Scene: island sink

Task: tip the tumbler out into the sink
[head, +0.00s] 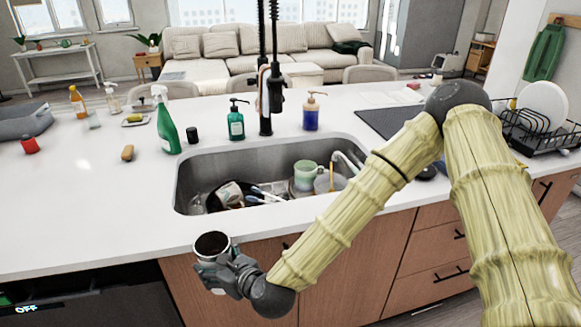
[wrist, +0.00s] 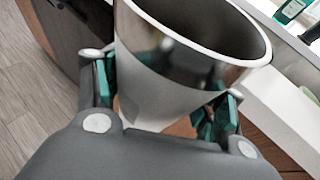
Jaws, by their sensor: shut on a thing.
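The tumbler (head: 212,245) is a metal cup with a dark inside and a pale lower band. In the wrist view the tumbler (wrist: 175,60) stands between the green finger pads of my gripper (wrist: 160,105). Its contents cannot be made out. The sink (head: 184,185) is a grey basin set in the counter, behind and to the right of the tumbler.
In the sink lie a dark pan, a green mug (head: 307,175) and other dishes. A black faucet (head: 265,100) stands behind it. The counter (head: 90,215) at front left is clear. A dish rack (head: 535,130) is far right.

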